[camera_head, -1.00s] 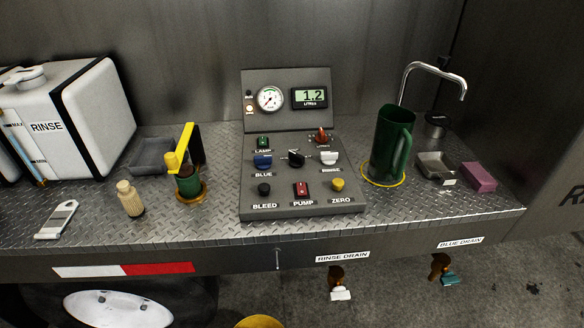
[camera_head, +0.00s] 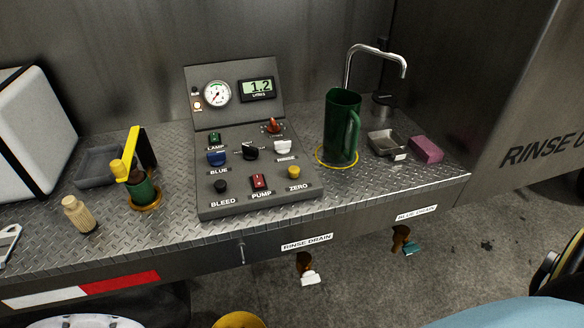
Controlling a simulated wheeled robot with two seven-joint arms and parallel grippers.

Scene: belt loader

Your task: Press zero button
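The zero button (camera_head: 293,172) is a yellow round knob at the front right of the grey control panel (camera_head: 240,200), above the label ZERO. The red pump switch (camera_head: 259,181) and the black bleed knob (camera_head: 221,186) are to its left. The panel's display (camera_head: 257,88) reads 1.2 litres. Nothing covers the zero button. Neither of my grippers is in view.
A green jug (camera_head: 341,125) stands inside a yellow ring right of the panel, near a curved tap (camera_head: 375,50). A grey tray (camera_head: 386,143) and pink sponge (camera_head: 426,149) lie further right. A yellow-handled valve (camera_head: 140,185) stands left. The deck in front of the panel is clear.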

